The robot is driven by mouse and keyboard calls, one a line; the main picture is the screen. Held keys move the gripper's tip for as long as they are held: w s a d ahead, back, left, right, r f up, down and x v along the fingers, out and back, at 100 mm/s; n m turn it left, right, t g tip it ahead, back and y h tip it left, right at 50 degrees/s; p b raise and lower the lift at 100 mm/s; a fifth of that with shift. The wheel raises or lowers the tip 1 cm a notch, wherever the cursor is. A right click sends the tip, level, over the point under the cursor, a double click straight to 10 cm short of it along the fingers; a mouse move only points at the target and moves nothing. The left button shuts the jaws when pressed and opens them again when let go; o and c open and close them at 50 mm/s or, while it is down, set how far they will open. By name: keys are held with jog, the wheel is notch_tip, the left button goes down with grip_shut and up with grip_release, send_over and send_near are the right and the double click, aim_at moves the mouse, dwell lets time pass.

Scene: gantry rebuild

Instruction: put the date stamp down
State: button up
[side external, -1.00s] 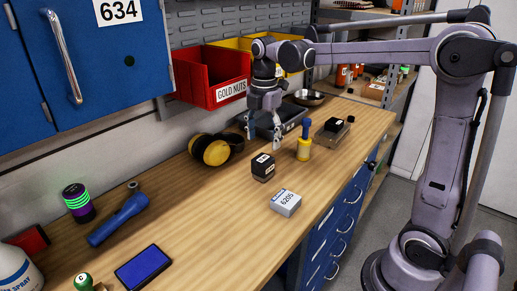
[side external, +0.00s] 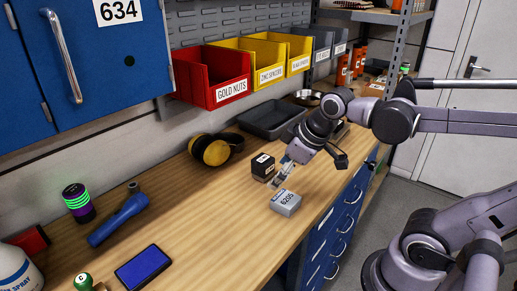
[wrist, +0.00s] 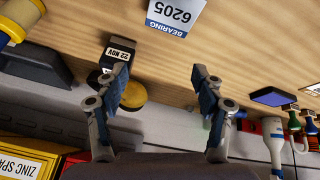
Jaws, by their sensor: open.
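The date stamp (side external: 263,167), a small black block with a white label, stands on the wooden bench. Its label reads "22 NOV" in the wrist view (wrist: 121,52), where the left finger partly covers it. My gripper (side external: 281,179) is open and tilted, low over the bench between the stamp and a grey bearing box. In the wrist view my two fingers (wrist: 160,82) are spread wide with nothing between them. The stamp is beside the left finger; I cannot tell if they touch.
The grey "6205" bearing box (side external: 286,202) lies just in front of my gripper. Yellow ear muffs (side external: 211,150) and a dark tray (side external: 270,121) stand behind. A blue pad (side external: 144,267) and a blue tool (side external: 118,219) lie left. The bench's left-centre is clear.

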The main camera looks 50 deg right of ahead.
jog(key=s+f+m, duration=0.1)
jog(key=s+a+f+m+t, duration=0.1)
jog(key=m, duration=0.1)
jog(key=shift+f, duration=0.15)
